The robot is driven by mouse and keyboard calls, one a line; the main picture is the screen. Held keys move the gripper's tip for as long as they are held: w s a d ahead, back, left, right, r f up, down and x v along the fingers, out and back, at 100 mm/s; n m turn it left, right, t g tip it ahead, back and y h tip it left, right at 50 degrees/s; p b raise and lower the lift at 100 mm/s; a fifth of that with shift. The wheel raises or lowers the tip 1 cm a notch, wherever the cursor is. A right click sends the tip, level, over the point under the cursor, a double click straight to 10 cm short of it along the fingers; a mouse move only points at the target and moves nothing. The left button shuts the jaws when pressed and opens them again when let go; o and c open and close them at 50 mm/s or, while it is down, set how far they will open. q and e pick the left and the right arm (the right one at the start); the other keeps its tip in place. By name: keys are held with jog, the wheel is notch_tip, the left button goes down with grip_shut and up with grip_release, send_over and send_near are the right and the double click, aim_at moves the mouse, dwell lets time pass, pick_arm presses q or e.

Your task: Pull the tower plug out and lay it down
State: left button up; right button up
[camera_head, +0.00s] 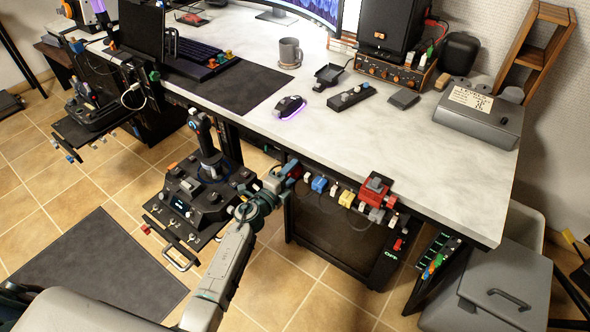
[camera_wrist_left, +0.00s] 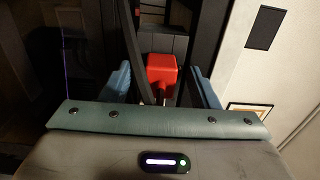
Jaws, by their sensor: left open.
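My left gripper (camera_head: 287,174) reaches up to the row of plugs under the desk's front edge. In the left wrist view its two blue fingers stand apart, one on each side of a red plug (camera_wrist_left: 161,73). The red plug is upright with thin prongs or leads below it, and I see no contact with the fingers. Which plug in the head view it matches I cannot tell for sure. The black tower (camera_head: 340,238) stands under the desk, with a small red piece (camera_head: 398,244) on its right edge. My right gripper is not in view.
The row holds a blue plug (camera_head: 319,184), a yellow plug (camera_head: 346,198) and a red block (camera_head: 375,190) at the desk edge. A joystick (camera_head: 205,145) on a black base stands left of my arm. The white desktop (camera_head: 400,150) has bare room in front.

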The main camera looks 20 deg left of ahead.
aim_at(290, 174)
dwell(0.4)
pick_arm(q)
grip_shut()
jog(key=shift+p+v, duration=0.55)
jog(key=shift+v, duration=2.5)
